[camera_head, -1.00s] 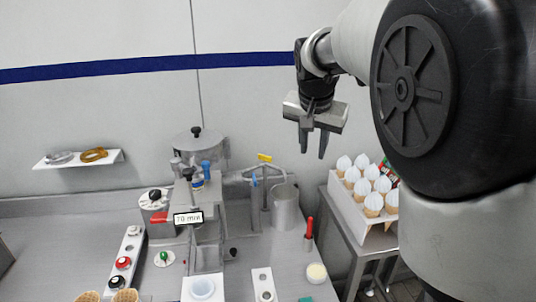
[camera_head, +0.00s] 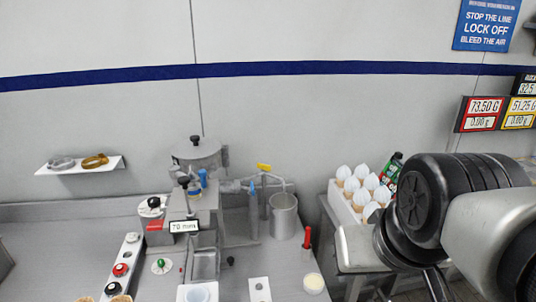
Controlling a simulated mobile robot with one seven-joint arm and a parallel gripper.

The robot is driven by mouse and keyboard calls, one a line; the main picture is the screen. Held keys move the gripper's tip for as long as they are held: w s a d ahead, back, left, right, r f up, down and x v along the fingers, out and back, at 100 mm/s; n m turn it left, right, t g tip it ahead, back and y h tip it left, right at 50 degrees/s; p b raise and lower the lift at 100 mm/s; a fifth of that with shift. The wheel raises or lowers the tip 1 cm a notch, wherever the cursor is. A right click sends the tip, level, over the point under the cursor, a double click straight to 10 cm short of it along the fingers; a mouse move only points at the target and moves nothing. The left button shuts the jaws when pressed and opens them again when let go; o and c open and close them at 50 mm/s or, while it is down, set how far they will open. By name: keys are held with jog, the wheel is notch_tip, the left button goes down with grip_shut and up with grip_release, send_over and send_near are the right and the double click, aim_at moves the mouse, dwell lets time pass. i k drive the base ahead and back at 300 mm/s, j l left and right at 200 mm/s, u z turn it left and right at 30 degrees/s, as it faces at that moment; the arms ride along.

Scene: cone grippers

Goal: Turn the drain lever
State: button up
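A small yellow lever (camera_head: 264,167) sits on top of the pipework beside a grey metal pot (camera_head: 283,216). A blue upright handle (camera_head: 252,194) stands just left of that pot. The filling machine (camera_head: 203,205) also carries a red handle (camera_head: 156,224) on its left side and blue parts near its top. No lever is labelled as the drain, so I cannot tell for certain which one it is. My arm is folded at the lower right, well away from the machine. I cannot make out my gripper's fingers there.
A white rack of white-topped cones (camera_head: 361,193) stands on a side table at the right, close to my arm. A control strip (camera_head: 122,266) with coloured knobs lies at the left. A red-handled tool (camera_head: 307,238) stands on the counter. A wall shelf (camera_head: 80,166) holds two rings.

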aim_at(264, 168)
jog(key=l+u, duration=0.65)
jog(key=l, duration=0.1)
